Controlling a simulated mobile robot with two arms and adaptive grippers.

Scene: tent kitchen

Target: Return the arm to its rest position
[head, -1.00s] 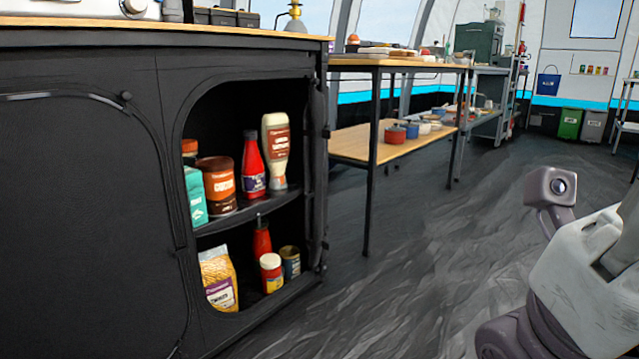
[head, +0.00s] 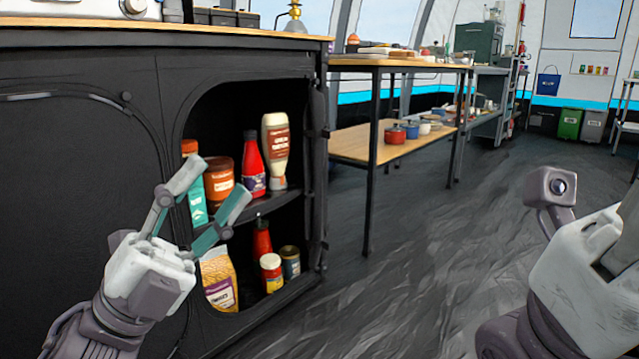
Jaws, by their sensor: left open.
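My left gripper (head: 212,190) has come in from the lower left in the head view. Its two fingers are spread apart and nothing is between them. It is in front of the open black cabinet (head: 160,65) and covers part of the shelf's left side. Behind the fingers are a teal box (head: 195,206) and a brown jar (head: 219,181). My right arm (head: 580,270) shows at the lower right; its gripper fingers are not in view.
The shelf also holds a red bottle (head: 252,168) and an upturned sauce bottle (head: 276,150). Below are a pasta bag (head: 220,280) and a yellow-labelled jar (head: 271,273). A wooden table (head: 350,147) with pots stands beyond. The dark floor (head: 430,270) between is clear.

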